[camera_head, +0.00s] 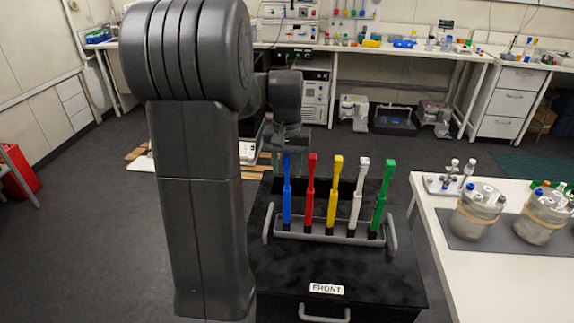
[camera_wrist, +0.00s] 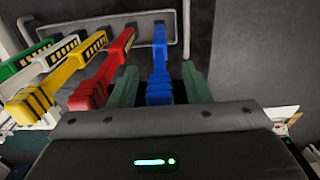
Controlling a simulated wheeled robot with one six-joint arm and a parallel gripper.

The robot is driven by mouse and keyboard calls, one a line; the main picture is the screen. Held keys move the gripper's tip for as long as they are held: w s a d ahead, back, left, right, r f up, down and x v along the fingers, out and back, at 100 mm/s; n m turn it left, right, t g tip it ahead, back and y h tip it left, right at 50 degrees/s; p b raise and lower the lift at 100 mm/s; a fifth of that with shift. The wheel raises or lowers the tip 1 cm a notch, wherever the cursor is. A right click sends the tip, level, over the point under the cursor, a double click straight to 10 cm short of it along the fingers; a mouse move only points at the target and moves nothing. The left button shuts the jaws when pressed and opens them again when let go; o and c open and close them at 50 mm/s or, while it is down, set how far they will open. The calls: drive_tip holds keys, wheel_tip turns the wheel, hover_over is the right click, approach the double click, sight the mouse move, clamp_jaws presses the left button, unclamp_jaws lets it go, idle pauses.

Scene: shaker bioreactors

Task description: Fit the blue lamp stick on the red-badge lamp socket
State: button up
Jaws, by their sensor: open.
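The blue lamp stick (camera_head: 287,192) stands upright at the left end of a grey rack (camera_head: 325,235) on a black cabinet. In the wrist view, the blue stick (camera_wrist: 160,65) rises between the two green fingers of my gripper (camera_wrist: 161,84). The fingers are open, one on each side of it, with a visible gap. In the head view, my gripper (camera_head: 279,160) is at the stick's upper part, partly hidden behind it. I cannot make out a red-badge lamp socket in either view.
Red (camera_head: 310,190), yellow (camera_head: 335,195), white (camera_head: 359,195) and green (camera_head: 380,197) sticks stand in the same rack, close beside the blue one. A white table (camera_head: 490,275) at right bears two jars (camera_head: 478,212) (camera_head: 544,217) and a small stand (camera_head: 447,184).

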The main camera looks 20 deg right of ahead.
sight(287, 154)
clamp_jaws()
drive_tip(key=shift+r, duration=0.3)
drive_tip(key=shift+r+p, duration=0.35)
drive_tip(key=shift+p, duration=0.25)
drive_tip(key=shift+r, duration=0.25)
drive_tip(key=shift+r+p, duration=0.35)
drive_tip(key=shift+p, duration=0.2)
drive_tip(key=shift+r, duration=0.1)
drive_tip(key=shift+r+p, duration=0.5)
drive_tip(key=shift+p, duration=0.1)
drive_tip(key=shift+r, duration=0.1)
